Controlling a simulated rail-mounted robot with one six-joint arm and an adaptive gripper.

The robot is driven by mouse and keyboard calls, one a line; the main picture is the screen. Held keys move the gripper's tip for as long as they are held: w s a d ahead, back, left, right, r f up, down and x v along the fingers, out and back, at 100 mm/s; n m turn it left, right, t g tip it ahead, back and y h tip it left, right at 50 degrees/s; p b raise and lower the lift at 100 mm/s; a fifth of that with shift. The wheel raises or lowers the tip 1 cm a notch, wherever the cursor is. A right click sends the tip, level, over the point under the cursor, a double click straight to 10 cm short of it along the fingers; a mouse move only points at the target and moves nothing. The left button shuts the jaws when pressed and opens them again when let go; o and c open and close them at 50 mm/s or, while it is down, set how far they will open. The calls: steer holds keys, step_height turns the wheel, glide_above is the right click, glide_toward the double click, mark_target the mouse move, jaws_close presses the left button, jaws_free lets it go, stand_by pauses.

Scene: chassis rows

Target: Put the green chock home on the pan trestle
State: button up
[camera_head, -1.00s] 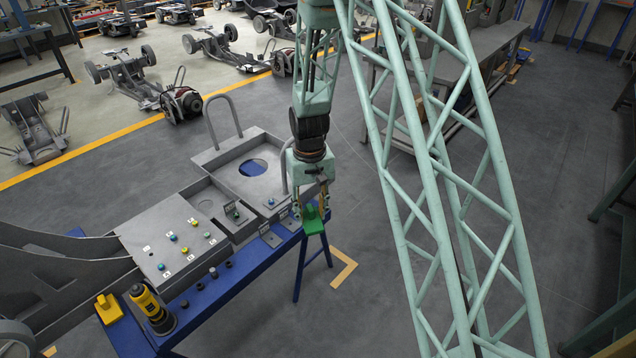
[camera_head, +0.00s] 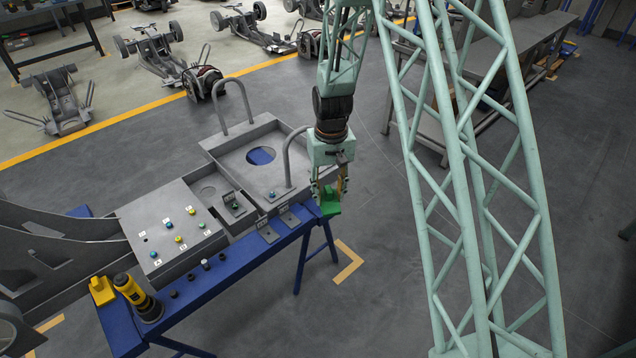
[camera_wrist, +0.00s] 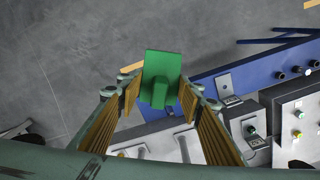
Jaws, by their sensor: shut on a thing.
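The green chock (camera_head: 329,204) is held in my gripper (camera_head: 330,192) at the right end of the blue pan trestle (camera_head: 222,268). In the wrist view the chock (camera_wrist: 161,70) sits between the two fingers (camera_wrist: 160,98), its flat plate facing the camera. The trestle's blue beam (camera_wrist: 245,72) lies to the right of it there. The chock overlaps the beam's end in the head view; I cannot tell whether it touches. A yellow chock (camera_head: 102,291) stands at the trestle's other end.
A grey pan (camera_head: 235,160) with arched handles lies behind the beam, beside a box with coloured buttons (camera_head: 172,238). Small labelled brackets (camera_head: 267,232) and a yellow-black tool (camera_head: 138,298) stand along the beam.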

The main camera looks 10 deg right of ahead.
stand_by(0.4)
steer(key=w+f+n+b, duration=0.1)
steer(key=w+f+n, duration=0.2)
steer(key=w+f, duration=0.3)
steer(key=w+f+n, duration=0.2)
steer(key=w+f, duration=0.4)
steer(key=w, duration=0.6)
steer(key=shift+f+n+b, duration=0.2)
steer(key=shift+n+b, duration=0.2)
steer(key=shift+f, duration=0.1)
steer(key=shift+f+b, duration=0.55)
steer(key=shift+f, duration=1.25)
steer(key=shift+f+b, duration=0.75)
steer(key=shift+f, duration=0.4)
stand_by(1.1)
steer(key=o, duration=1)
steer(key=shift+r, duration=0.1)
